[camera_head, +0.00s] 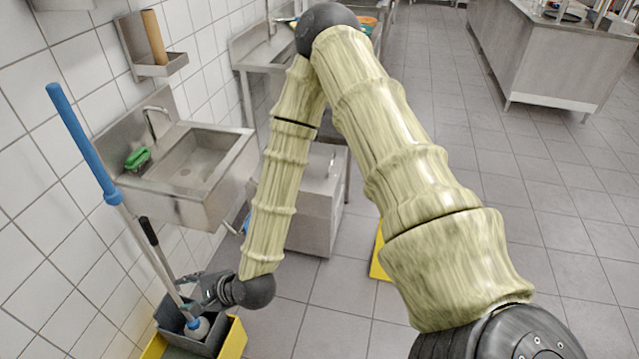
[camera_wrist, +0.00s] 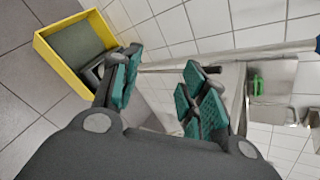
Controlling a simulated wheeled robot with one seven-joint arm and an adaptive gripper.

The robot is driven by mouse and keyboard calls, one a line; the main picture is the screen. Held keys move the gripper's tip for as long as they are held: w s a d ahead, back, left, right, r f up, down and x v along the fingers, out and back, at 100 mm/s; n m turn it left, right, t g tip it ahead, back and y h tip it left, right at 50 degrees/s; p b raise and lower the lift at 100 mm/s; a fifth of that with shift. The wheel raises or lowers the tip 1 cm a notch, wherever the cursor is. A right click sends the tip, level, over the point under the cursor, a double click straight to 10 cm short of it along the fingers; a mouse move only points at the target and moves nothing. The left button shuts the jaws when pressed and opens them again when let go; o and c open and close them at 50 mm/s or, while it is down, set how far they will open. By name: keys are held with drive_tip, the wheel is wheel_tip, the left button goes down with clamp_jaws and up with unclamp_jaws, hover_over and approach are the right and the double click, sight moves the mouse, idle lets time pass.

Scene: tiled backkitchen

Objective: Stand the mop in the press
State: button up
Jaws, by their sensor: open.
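The mop (camera_head: 130,220) has a blue upper grip and a pale shaft. It leans toward the wall, and its blue-and-white lower end (camera_head: 197,326) is at the grey press (camera_head: 172,318) in the yellow bucket (camera_head: 234,340). My gripper (camera_head: 192,291) is low beside the shaft, just above the press. In the wrist view my gripper (camera_wrist: 160,82) is open, with teal finger pads apart. The shaft (camera_wrist: 270,49) runs beyond the right finger there; its lower end is hidden. The yellow bucket (camera_wrist: 45,50) shows at upper left. Whether the mop end is fully inside the press is unclear.
A dark-gripped lever (camera_head: 148,231) rises beside the shaft. A steel sink (camera_head: 190,165) with a green item (camera_head: 137,158) is on the tiled wall behind. A steel cabinet (camera_head: 318,205) stands right of it. The tiled floor at right is mostly clear.

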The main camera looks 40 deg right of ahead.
drive_tip(key=s+d+f+n+g+h, duration=0.2)
drive_tip(key=s+d+f+n, duration=0.3)
drive_tip(key=s, duration=0.4)
drive_tip(key=s+d+f+n+g+h, duration=0.2)
drive_tip(key=s+d+f+n+g, duration=0.2)
drive_tip(key=s, duration=0.6)
drive_tip(key=s+d+f+n+g+h, duration=0.2)
drive_tip(key=s+d+f+n+g, duration=0.1)
drive_tip(key=s+d+f+n, duration=0.5)
drive_tip(key=shift+s+d+f+n, duration=0.2)
drive_tip(key=shift+s+f+n, duration=0.45)
drive_tip(key=shift+n, duration=0.25)
